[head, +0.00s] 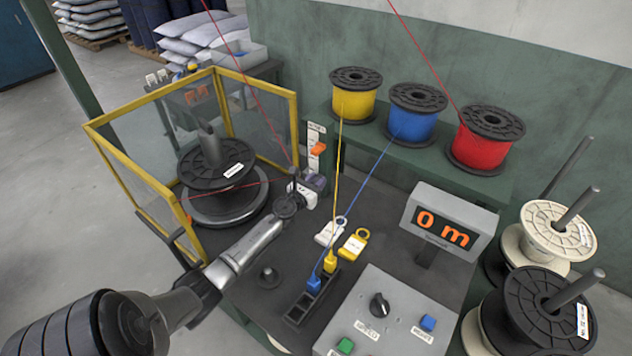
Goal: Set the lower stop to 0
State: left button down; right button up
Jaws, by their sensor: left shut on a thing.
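A narrow upright scale (313,165) with white plates stands on the dark bench, right of the yellow-framed guard. An orange tab (318,149) sits on its upper part. My left gripper (297,189) is at the scale's foot, shut on a small part there. That part is mostly hidden by the fingers; by its place I take it for the lower stop. A grey-violet block with a white face (312,184) is right at the fingertips. The scale's numbers are too small to read. My right gripper is not in view.
Inside the yellow guard (190,108) is a black spool (215,165), with a red wire running to it. Yellow (353,103), blue (412,123) and red (481,150) spools stand behind. A display (440,228) reads 0 m. Two padlock-like tags and a control box (385,310) lie right of my arm.

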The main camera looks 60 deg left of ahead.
pick_arm(q)
notch_tip(320, 180, down, 5)
jog(key=b, duration=0.4)
jog(key=shift+d+r, duration=0.1)
jog(key=shift+r, duration=0.1)
jog(key=c, duration=1.1)
grip_release()
jog(key=shift+c, duration=0.2)
jog(key=shift+o, duration=1.1)
jog(key=shift+w+d, duration=0.1)
jog(key=shift+d, duration=0.05)
jog(key=shift+r, duration=0.1)
